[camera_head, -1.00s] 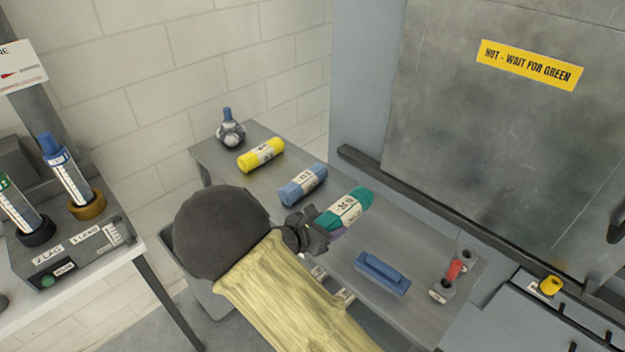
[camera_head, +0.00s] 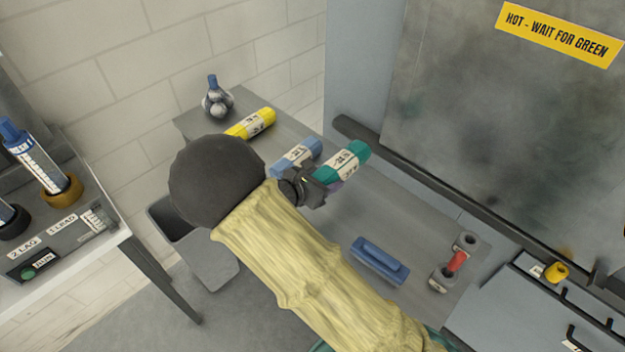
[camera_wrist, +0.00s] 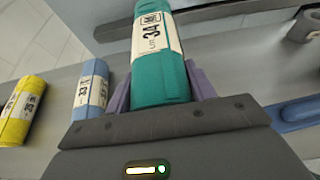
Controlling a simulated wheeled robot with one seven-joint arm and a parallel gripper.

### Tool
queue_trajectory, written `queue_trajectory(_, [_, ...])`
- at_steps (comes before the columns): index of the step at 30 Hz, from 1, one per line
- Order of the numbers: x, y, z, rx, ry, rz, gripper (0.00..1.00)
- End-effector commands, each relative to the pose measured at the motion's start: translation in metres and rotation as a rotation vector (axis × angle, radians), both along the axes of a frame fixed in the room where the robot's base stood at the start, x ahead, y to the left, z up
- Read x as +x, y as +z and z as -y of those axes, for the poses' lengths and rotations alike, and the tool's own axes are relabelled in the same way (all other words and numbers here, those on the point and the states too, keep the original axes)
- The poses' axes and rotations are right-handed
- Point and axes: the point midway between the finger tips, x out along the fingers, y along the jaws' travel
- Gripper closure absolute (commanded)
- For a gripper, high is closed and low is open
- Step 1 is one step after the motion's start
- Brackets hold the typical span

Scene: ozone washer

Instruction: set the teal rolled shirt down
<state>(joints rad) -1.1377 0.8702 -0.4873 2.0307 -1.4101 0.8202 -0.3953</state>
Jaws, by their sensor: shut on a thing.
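The teal rolled shirt (camera_head: 341,166) has a white label band reading 34 in the wrist view (camera_wrist: 160,55). My gripper (camera_head: 318,188) is shut on it, with a purple finger on each side of the roll in the wrist view (camera_wrist: 160,92). The roll is over the grey table (camera_head: 400,213). I cannot tell from these views whether it touches the tabletop. A blue rolled shirt (camera_head: 296,157) lies on the table just left of the teal one, partly behind my gripper. A yellow rolled shirt (camera_head: 251,123) lies farther left.
A blue block-shaped object (camera_head: 380,260) and a grey holder with a red part (camera_head: 455,263) are at the table's right end. A dark rail (camera_head: 420,175) borders the back. Bare tabletop shows between teal roll and blue block.

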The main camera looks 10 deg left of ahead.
Motion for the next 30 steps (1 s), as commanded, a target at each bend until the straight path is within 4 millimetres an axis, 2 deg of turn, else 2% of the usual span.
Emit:
queue_trajectory(9, [0.002, -0.047, 0.006, -0.004, -0.01, -0.002, 0.74])
queue_trajectory(22, [0.002, -0.056, 0.005, -0.002, -0.009, 0.0, 0.74])
queue_trajectory(30, [0.002, -0.088, 0.005, -0.003, -0.008, -0.001, 0.74])
